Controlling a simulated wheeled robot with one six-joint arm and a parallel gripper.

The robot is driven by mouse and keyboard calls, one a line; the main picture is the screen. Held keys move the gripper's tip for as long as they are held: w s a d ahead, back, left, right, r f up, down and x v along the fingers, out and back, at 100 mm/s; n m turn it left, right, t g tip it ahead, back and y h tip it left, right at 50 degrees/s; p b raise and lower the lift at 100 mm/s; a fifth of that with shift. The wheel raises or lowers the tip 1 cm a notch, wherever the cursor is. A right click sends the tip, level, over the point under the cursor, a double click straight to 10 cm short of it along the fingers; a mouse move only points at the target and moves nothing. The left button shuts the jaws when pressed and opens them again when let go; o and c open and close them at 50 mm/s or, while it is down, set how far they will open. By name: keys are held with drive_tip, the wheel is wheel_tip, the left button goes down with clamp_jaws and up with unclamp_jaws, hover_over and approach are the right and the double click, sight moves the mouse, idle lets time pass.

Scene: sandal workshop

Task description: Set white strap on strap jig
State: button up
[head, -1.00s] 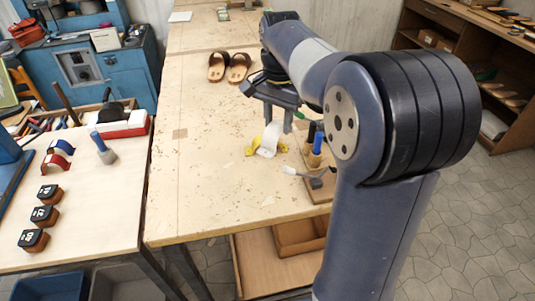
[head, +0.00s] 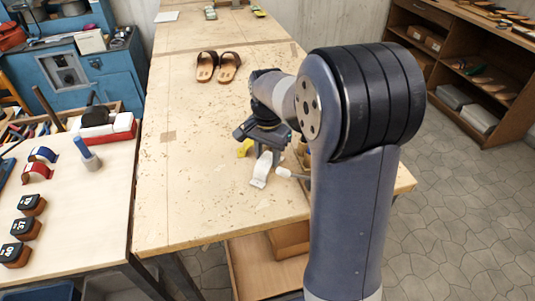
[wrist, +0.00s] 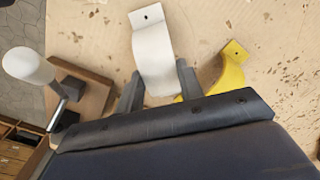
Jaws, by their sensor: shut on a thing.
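The white strap (head: 261,169) is a curved band with a small hole at its end. It also shows in the wrist view (wrist: 153,48), between the two fingers of my gripper (wrist: 160,86). My gripper is shut on it over the workbench; in the head view my gripper (head: 264,152) is partly hidden by my own arm. A yellow strap (wrist: 232,68) lies on the bench beside it, and its edge shows in the head view (head: 244,147). I cannot make out the strap jig for certain; a wooden base with dark blocks (wrist: 88,84) stands left in the wrist view.
A white-headed mallet (wrist: 27,66) lies close to my gripper. Brown sandals (head: 218,67) sit further back on the bench (head: 190,190). The left table (head: 85,215) holds red and blue straps (head: 40,163) and several numbered blocks (head: 27,229). The bench's left half is clear.

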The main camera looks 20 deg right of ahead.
sight(268, 158)
drive_tip(key=shift+f, duration=0.2)
drive_tip(key=o, duration=1)
drive_tip(key=shift+c, duration=0.2)
drive_tip(key=shift+r, duration=0.1)
wheel_tip(268, 158, up, 12)
